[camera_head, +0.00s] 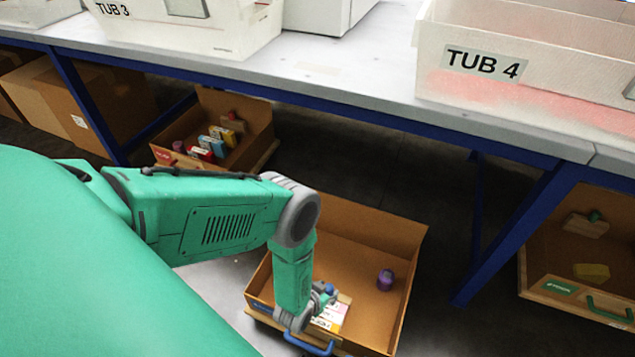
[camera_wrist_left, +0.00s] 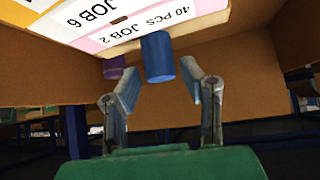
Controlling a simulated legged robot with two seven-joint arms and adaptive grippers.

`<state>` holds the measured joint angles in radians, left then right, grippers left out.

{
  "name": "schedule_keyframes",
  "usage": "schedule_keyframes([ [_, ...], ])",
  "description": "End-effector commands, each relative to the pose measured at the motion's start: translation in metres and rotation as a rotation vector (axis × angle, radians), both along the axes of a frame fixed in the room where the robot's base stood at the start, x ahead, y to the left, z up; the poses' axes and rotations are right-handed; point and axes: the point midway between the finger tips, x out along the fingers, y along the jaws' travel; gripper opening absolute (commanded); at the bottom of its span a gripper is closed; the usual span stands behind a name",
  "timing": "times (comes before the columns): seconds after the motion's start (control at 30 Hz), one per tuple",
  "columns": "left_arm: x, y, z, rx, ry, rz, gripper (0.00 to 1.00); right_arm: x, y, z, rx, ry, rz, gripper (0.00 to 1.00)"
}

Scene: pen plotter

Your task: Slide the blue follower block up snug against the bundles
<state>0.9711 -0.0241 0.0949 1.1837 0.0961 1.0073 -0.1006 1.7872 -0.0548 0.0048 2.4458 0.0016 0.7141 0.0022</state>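The blue follower block shows as a pale wooden block (camera_head: 345,298) with a blue knob (camera_head: 329,288) in the head view, inside an open cardboard drawer (camera_head: 345,235). The blue knob (camera_wrist_left: 158,57) hangs large in the left wrist view. Bundles (camera_head: 330,316) with pink, white and yellow colours lie beside the block; their labels, such as JOB 6 (camera_wrist_left: 105,15), show in the wrist view. My left gripper (camera_wrist_left: 160,72) is open, its fingers on either side of the knob and apart from it. My forearm partly covers the bundles. My right gripper is out of view.
A purple knob-like piece (camera_head: 385,280) stands in the drawer's right part, with bare floor around it. The drawer has a blue handle (camera_head: 308,344) in front. The table (camera_head: 350,75) with tubs overhangs behind. Other boxes stand at left (camera_head: 215,140) and right (camera_head: 575,255).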

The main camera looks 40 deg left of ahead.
Motion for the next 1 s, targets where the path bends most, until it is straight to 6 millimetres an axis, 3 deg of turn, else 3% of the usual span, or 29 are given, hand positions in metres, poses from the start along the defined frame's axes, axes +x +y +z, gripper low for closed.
schedule_keyframes([
  [0.53, -0.066, -0.004, 0.065, 0.0, 0.002, 0.0, 0.36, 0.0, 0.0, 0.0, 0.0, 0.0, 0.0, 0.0],
  [1.0, -0.074, -0.004, 0.074, 0.0, 0.0, 0.0, 0.36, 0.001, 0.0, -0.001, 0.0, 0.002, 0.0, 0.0],
])
